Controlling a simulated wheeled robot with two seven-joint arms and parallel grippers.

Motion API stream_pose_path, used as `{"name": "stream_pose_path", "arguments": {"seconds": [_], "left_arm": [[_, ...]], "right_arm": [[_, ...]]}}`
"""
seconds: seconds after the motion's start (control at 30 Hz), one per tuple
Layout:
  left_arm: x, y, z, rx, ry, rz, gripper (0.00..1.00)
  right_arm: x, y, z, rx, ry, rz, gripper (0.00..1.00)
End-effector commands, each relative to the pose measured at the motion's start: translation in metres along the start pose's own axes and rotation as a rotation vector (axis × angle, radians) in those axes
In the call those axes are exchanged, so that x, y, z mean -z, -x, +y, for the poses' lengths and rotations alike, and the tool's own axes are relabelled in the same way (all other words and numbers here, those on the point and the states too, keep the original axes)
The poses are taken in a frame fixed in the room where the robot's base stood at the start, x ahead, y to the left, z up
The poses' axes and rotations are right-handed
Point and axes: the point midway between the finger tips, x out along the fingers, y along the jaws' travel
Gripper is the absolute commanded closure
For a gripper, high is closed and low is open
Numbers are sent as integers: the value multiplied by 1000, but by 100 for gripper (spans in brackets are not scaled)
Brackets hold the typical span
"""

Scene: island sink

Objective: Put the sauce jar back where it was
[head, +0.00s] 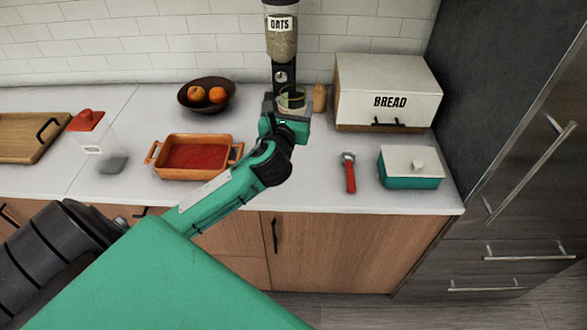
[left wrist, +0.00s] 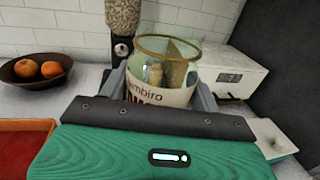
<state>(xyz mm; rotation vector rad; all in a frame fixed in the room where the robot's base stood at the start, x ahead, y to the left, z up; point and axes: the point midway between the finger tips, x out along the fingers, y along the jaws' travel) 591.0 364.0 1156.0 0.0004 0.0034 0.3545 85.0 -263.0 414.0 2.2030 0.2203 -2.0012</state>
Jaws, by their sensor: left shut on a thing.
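The sauce jar (head: 292,97) is a small clear glass jar, partly hidden by my gripper in the head view. In the left wrist view the jar (left wrist: 163,92) has a tan rim and a white label with dark red print, and sits upright between the two fingers. My left gripper (head: 287,108) is shut on it, in front of the oats dispenser (head: 282,38) at the back of the counter. I cannot tell whether the jar's base touches the counter. My right gripper is not in view.
A bowl of oranges (head: 207,95) and an orange dish of red sauce (head: 193,158) are to the left. A bread box (head: 388,92), a red-handled tool (head: 349,172) and a teal lidded container (head: 411,168) are to the right. The counter in front of the bread box is partly clear.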

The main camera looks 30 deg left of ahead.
Motion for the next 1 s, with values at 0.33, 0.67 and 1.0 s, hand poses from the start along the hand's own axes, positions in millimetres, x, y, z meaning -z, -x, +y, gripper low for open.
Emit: {"name": "stream_pose_path", "arguments": {"seconds": [0.33, 0.67, 1.0], "left_arm": [[96, 1, 0, -2, -1, 8, 71], [142, 0, 0, 0, 0, 1, 71], [184, 1, 0, 1, -2, 2, 71]], "right_arm": [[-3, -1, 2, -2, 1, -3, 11], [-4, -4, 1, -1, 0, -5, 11], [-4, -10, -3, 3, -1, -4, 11]]}}
